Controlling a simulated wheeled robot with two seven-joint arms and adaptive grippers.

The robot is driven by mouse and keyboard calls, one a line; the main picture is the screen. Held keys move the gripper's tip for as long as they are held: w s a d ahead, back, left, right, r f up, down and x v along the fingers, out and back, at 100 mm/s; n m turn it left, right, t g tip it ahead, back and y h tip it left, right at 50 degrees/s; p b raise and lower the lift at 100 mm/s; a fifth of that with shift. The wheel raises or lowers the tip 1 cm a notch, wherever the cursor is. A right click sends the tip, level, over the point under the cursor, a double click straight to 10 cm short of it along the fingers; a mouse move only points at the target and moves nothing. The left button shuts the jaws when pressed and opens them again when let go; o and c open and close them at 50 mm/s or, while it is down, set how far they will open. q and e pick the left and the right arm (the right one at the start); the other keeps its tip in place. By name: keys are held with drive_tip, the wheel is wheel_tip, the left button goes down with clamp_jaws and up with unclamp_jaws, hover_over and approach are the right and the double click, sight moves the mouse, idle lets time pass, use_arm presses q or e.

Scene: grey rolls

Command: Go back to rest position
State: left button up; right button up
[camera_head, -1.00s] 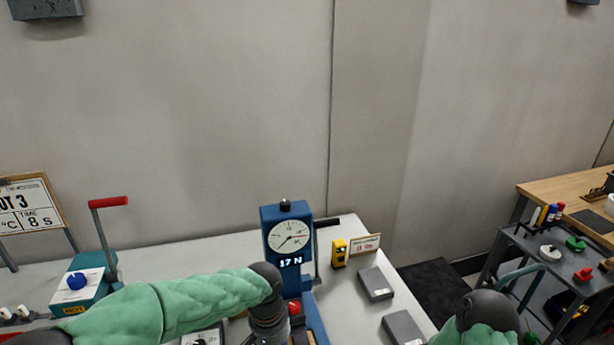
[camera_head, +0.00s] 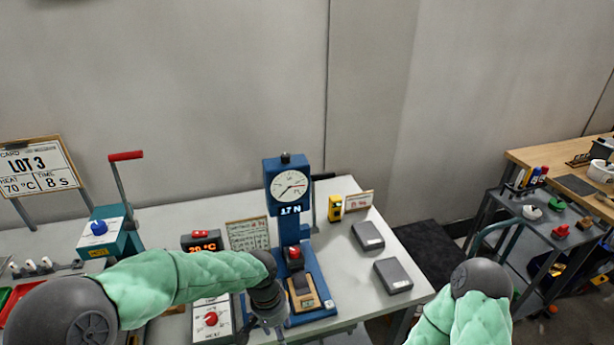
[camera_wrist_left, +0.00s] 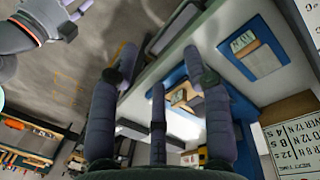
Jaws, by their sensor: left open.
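My left arm comes in from the left in the head view, over the front of the grey table (camera_head: 165,212). Its gripper (camera_head: 272,325) is at the bottom edge, in front and to the left of the blue press (camera_head: 284,172). In the left wrist view my left gripper (camera_wrist_left: 160,90) has its fingers spread with nothing between them, so it is open and empty. My right arm shows at the lower right of the head view, with its hand out of frame. A pale grey part with dark tips at the left wrist view's upper left may be my right gripper.
A red-knobbed control box (camera_head: 212,318) stands left. A tool cart (camera_head: 545,225) is far right.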

use_arm(q)
drive_tip(key=s+a+f+n+h, duration=0.1)
drive_tip(key=s+f+n, duration=0.1)
drive_tip(key=s+f, duration=0.5)
drive_tip(key=s+a+f+n+h, duration=0.1)
drive_tip(key=s+f, duration=0.6)
drive_tip(key=f, duration=1.1)
drive_tip(key=shift+a+f+n+t+h, duration=0.3)
drive_tip(key=shift+a+f+n+t, duration=0.1)
drive_tip(key=shift+n, duration=0.3)
drive_tip(key=shift+c, duration=0.8)
drive_tip(key=shift+s, duration=0.1)
